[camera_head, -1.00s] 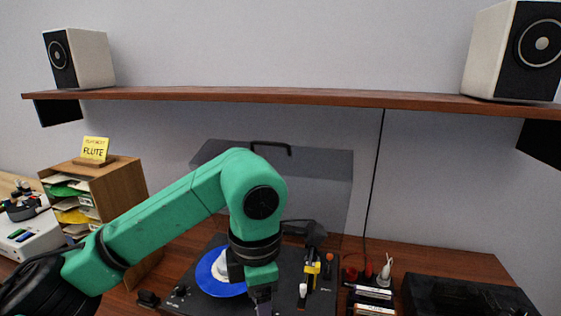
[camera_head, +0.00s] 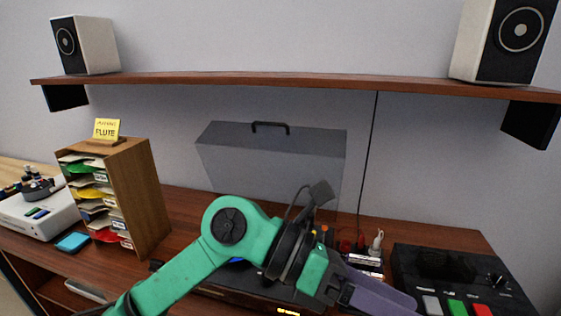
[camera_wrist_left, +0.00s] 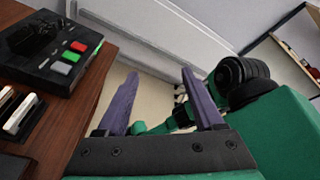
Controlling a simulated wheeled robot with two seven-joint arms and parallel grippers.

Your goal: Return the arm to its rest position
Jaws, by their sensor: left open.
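My left arm, green with black joints, comes in from the bottom left of the head view. Its gripper (camera_head: 385,292) has purple fingers pointing right and down, over the front part of the desk. In the left wrist view the two purple fingers (camera_wrist_left: 158,80) stand wide apart with nothing between them. Beyond them lie pale floor and more green and black parts of my own body. My right gripper cannot be made out in either view. The record player under my left arm is mostly hidden.
A black box with coloured buttons (camera_head: 455,275) stands on the desk at right, also in the wrist view (camera_wrist_left: 50,50). A wooden paper sorter (camera_head: 140,195) stands left. A grey lid (camera_head: 270,160) is at the back. Above is a shelf (camera_head: 300,80) with two speakers (camera_head: 95,45).

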